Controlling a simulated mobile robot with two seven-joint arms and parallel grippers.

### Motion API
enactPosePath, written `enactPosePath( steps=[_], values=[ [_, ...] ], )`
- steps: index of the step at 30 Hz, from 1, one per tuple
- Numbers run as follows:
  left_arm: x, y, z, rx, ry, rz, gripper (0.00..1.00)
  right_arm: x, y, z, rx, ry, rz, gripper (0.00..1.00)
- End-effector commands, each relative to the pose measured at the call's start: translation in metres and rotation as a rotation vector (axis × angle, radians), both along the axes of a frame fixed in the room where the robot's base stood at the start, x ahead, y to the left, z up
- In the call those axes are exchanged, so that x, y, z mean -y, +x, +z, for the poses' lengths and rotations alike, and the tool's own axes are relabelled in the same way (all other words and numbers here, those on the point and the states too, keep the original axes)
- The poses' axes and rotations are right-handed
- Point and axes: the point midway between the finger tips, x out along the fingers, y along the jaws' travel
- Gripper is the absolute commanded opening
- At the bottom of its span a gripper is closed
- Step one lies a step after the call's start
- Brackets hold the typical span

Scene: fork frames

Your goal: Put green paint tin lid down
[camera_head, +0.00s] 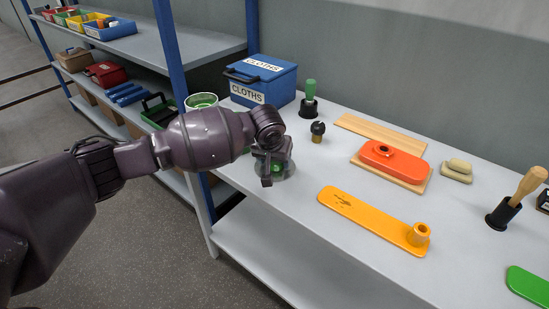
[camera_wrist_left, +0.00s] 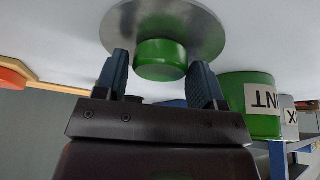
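The green paint tin lid is a round silver-grey disc with a green knob. In the left wrist view the lid (camera_wrist_left: 213,30) is at top centre, its knob (camera_wrist_left: 160,60) between my left gripper's fingers (camera_wrist_left: 162,72). In the head view my left gripper (camera_head: 272,172) is over the lid (camera_head: 289,172), at the near left end of the worktop. The lid is low over the worktop or resting on it; I cannot tell which. The green paint tin (camera_head: 201,102) stands open behind the arm. My right gripper is not in view.
The worktop (camera_head: 300,215) has clear room around the lid. A blue cloths box (camera_head: 262,78), a green-handled tool (camera_head: 310,98), an orange float (camera_head: 394,160) and a yellow-orange board (camera_head: 375,218) stand further off. Shelves with boxes are at the left.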

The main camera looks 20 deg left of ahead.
Motion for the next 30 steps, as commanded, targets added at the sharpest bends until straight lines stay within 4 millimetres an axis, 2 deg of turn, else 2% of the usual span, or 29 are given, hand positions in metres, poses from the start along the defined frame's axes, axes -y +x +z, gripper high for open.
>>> enactPosePath(
  steps=[1,3,14,23,30],
  values=[
    [0.0,0.0,0.0,0.0,0.0,0.0,0.71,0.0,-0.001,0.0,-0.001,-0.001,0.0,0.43],
    [0.0,0.0,0.0,0.0,0.0,0.0,0.78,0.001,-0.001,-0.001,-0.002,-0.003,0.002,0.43],
    [0.0,-0.001,0.006,0.002,0.0,0.0,0.78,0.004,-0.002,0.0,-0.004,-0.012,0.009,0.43],
    [0.001,-0.019,0.056,0.007,-0.001,0.0,0.78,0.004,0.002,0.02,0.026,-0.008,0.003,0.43],
    [0.002,-0.036,0.094,0.005,-0.001,0.0,0.78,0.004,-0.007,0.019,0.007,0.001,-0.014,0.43]
  ],
)
